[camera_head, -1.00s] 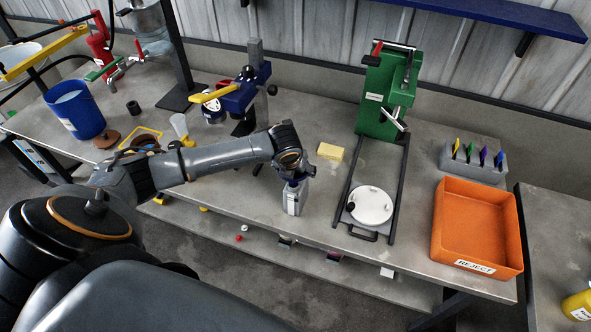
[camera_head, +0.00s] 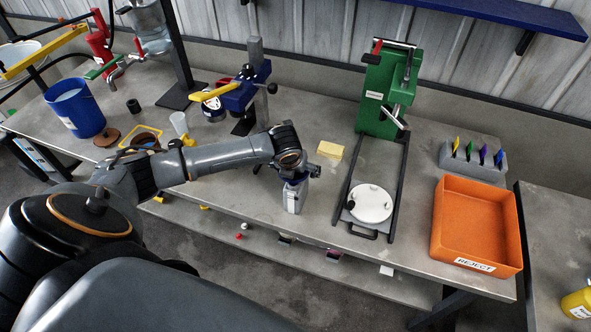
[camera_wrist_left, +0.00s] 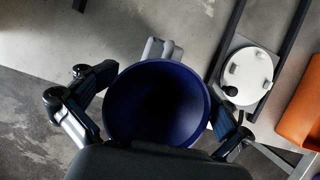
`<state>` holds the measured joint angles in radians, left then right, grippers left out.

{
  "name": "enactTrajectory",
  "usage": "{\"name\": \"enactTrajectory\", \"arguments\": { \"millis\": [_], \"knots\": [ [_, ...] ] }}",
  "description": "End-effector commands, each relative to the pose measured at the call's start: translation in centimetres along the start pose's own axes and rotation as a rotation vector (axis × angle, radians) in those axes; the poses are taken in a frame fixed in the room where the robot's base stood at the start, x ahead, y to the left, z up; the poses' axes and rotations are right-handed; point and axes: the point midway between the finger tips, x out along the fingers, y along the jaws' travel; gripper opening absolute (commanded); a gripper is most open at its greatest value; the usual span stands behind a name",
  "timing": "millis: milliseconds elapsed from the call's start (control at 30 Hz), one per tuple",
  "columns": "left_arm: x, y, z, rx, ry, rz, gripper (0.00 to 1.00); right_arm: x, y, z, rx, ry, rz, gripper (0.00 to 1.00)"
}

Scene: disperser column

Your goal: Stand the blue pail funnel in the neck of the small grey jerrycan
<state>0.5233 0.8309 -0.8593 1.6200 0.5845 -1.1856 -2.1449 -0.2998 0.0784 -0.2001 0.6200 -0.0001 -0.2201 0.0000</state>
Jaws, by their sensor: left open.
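The blue funnel (camera_wrist_left: 157,103) fills the middle of the left wrist view, its wide round mouth facing the camera. The small grey jerrycan (camera_head: 293,198) stands upright near the bench's front edge; its grey top (camera_wrist_left: 158,50) shows behind the funnel rim in the wrist view. The funnel is over the jerrycan, but its spout and the neck are hidden, so I cannot tell how it is seated. My left gripper (camera_head: 292,172) is directly above the jerrycan. Its fingers are open, one on each side of the funnel. My right gripper is not in view.
A round white plate (camera_head: 370,204) between dark rails and a green press (camera_head: 385,92) stand to the right. An orange reject tray (camera_head: 438,222) is farther right. A blue pail (camera_head: 80,112) stands at left.

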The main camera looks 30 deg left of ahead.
Motion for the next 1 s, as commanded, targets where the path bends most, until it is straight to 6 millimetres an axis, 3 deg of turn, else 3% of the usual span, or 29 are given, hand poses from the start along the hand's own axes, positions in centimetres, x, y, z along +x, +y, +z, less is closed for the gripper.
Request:
{"name": "enactTrajectory", "arguments": {
  "millis": [267,367,700,1000],
  "knots": [
    [-0.6,0.0,0.1,0.000,-0.001,0.000,1.00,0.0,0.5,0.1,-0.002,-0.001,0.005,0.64],
    [-1.9,0.1,0.1,0.000,-0.003,0.000,1.00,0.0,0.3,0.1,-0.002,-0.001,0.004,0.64],
    [-9.0,0.0,0.1,0.003,-0.003,-0.001,1.00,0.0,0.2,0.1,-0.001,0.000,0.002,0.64],
    [-11.9,0.0,0.0,0.000,-0.001,0.000,1.00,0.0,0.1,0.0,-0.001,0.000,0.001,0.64]
  ]
}}
